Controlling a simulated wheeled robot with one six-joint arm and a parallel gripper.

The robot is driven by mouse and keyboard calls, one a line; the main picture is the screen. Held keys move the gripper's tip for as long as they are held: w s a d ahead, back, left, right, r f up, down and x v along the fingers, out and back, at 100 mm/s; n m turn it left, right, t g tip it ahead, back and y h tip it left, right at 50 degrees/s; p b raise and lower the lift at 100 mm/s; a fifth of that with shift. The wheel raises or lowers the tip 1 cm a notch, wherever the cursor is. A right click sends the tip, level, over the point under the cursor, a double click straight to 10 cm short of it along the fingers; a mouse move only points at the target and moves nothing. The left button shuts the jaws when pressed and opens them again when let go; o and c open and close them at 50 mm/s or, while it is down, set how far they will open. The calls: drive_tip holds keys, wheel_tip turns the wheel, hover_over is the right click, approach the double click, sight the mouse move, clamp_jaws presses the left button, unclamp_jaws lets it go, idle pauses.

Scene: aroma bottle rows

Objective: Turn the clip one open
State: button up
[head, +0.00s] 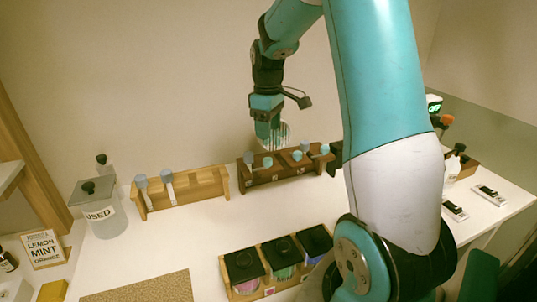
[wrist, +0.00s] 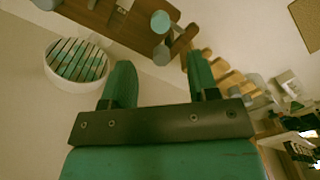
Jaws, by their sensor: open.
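I cannot tell for sure which thing is the clip one. A round white fitting with slats (head: 278,136) shows behind my gripper (head: 268,143) in the head view. In the wrist view the slatted fitting (wrist: 77,60) is left of my gripper (wrist: 161,82), apart from the fingers. The fingers are spread with nothing between them. Below my gripper in the head view stands a dark wooden rack (head: 262,180) with several grey-capped and teal-capped tubes. A teal cap (wrist: 160,22) and part of the dark rack (wrist: 110,15) show in the wrist view.
A light wooden rack (head: 185,205) holds grey-capped tubes. A jar marked USED (head: 98,215) stands at left. Black-lidded jars (head: 283,250) stand in a wooden tray at the front. A lit green display (head: 434,104) is at right. The table middle (head: 215,230) is clear.

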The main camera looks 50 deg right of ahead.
sight(268, 159)
wheel_tip(268, 159, down, 9)
drive_tip(key=shift+f+p, duration=0.15)
drive_tip(key=shift+p, duration=0.4)
drive_tip(key=c, duration=0.9)
